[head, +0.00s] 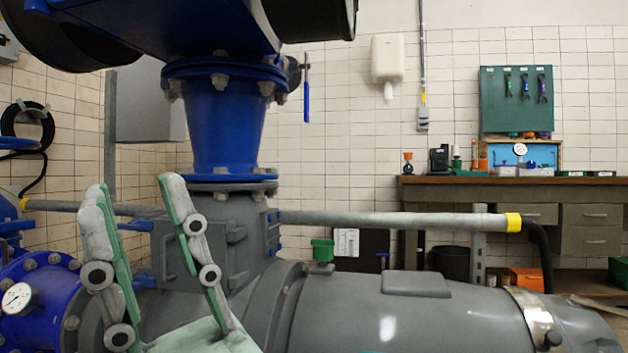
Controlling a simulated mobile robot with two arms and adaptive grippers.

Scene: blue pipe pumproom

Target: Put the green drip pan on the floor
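I cannot make out a green drip pan for certain.
A big grey pump (420,315) with a blue pipe (226,135) fills the middle. A grey bar with yellow ends (400,219) crosses in front of the workbench (460,190). A green bin (619,272) and an orange box (526,280) are at right. Little floor shows.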

